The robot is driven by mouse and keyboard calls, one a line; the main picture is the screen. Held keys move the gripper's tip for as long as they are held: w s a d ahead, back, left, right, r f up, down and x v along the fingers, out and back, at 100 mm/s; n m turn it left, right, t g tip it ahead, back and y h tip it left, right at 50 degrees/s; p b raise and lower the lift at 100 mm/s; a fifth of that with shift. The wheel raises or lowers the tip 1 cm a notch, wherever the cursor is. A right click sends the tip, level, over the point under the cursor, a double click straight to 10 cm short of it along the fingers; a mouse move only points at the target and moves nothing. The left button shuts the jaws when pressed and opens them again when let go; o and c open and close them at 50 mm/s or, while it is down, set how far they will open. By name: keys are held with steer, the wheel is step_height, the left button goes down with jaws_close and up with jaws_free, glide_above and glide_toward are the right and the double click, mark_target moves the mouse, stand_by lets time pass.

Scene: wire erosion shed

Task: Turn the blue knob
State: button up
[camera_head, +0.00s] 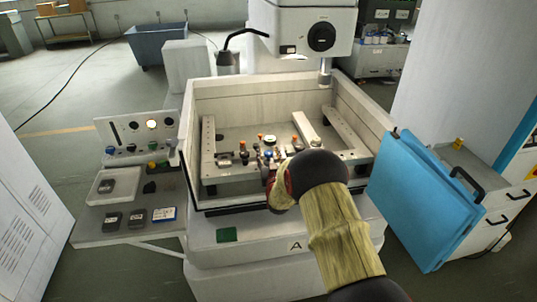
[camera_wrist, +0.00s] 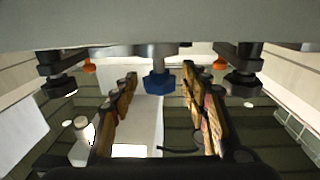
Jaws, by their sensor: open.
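The blue knob (camera_wrist: 158,83) is faceted and sits on a grey metal stem in the upper middle of the wrist view. My gripper (camera_wrist: 160,76) is open. Its two long fingers frame the knob, one on each side in the picture, with gaps showing. I cannot tell whether the fingertips are level with the knob or short of it. In the head view my gripper (camera_head: 271,179) is low over the front of the machine's work tank, partly hidden by my arm. A small blue spot (camera_head: 269,154) shows just beyond it, too small to make out clearly.
Two dark clamps (camera_wrist: 58,83) and (camera_wrist: 243,83) flank the knob, with orange parts beside them. The tank wall (camera_head: 236,90) encloses the fixtures. A control panel (camera_head: 137,131) and tray (camera_head: 113,186) stand left. A blue door panel (camera_head: 425,200) stands close right of my arm.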

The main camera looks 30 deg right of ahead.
steer(key=shift+c, duration=0.8)
steer(key=c, duration=1)
steer(key=n+y+b, duration=0.1)
steer(key=y+b, duration=0.1)
steer(key=shift+d+n+t+y, duration=0.15)
steer(key=shift+n+t+y, duration=0.15)
steer(key=shift+y, duration=0.1)
steer(key=shift+r+n+y+b, duration=0.1)
steer(key=shift+n+y+b, duration=0.7)
steer(key=shift+n+y, duration=0.8)
steer(key=shift+y, duration=0.3)
steer(key=o, duration=1.1)
steer(key=shift+m, duration=0.3)
